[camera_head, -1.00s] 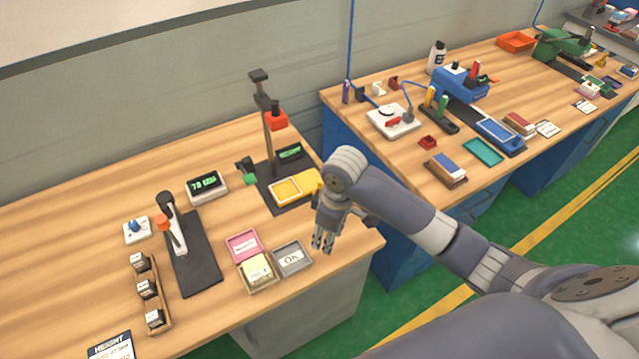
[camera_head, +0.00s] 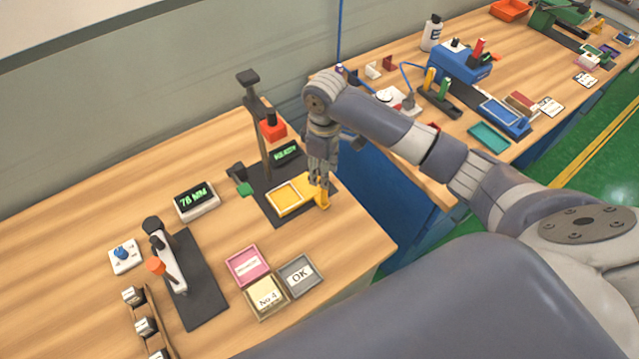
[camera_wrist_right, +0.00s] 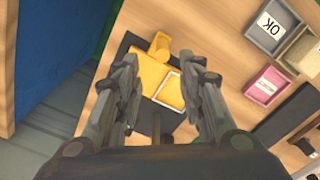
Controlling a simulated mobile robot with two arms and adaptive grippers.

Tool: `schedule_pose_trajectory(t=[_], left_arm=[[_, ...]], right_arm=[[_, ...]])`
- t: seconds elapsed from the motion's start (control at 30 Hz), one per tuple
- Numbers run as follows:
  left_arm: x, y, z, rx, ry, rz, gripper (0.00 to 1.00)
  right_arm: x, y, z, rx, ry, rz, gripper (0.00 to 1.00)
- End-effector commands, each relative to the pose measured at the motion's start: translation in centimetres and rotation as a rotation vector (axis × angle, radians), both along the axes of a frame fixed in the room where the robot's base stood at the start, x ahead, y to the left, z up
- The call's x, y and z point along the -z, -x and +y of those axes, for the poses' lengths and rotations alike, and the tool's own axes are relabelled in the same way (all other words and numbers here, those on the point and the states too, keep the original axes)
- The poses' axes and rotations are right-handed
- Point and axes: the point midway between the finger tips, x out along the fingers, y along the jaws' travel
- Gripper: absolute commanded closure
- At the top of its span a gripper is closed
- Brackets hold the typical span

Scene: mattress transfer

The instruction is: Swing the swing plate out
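The yellow swing plate (camera_head: 283,199) lies on the dark base of the press station, with a pale square outline on it and a raised yellow handle (camera_head: 322,197) at its right end. My right gripper (camera_head: 319,182) is just above the handle, partly covering it. In the right wrist view the fingers (camera_wrist_right: 160,64) are spread apart, with the swing plate (camera_wrist_right: 147,72) and its handle (camera_wrist_right: 160,44) showing between and beyond them. Nothing is held. I cannot tell whether a fingertip touches the handle. My left gripper is not in view.
A display (camera_head: 197,201), a lever fixture (camera_head: 170,258), and pink (camera_head: 247,265), beige (camera_head: 267,297) and grey OK (camera_head: 298,275) trays stand nearby. Bare tabletop (camera_head: 355,232) lies right of the base.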

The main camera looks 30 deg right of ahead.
Motion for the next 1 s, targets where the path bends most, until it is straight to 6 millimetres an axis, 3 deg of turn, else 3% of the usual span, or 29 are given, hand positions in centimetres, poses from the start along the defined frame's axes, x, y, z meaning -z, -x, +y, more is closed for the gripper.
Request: schedule_pose_trajectory(t=[0.2, 0.33, 0.47, 0.7, 0.9, 1.0], left_arm=[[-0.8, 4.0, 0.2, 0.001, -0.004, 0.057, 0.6], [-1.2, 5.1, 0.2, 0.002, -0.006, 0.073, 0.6], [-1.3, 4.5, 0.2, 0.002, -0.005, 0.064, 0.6], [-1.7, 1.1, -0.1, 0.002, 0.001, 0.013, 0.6], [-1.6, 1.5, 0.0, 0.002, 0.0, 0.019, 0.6], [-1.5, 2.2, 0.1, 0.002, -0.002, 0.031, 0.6]], right_arm=[[4.1, 0.2, 0.0, 0.0, 0.0, 0.005, 0.64], [6.5, 0.2, 0.0, 0.0, 0.0, 0.004, 0.64], [8.1, 0.1, 0.0, -0.001, 0.001, 0.002, 0.64], [9.2, 0.1, 0.0, -0.002, 0.001, 0.0, 0.64], [9.2, 0.1, 0.0, -0.002, 0.001, -0.001, 0.64], [9.2, 0.1, 0.0, -0.002, 0.001, -0.001, 0.86]])
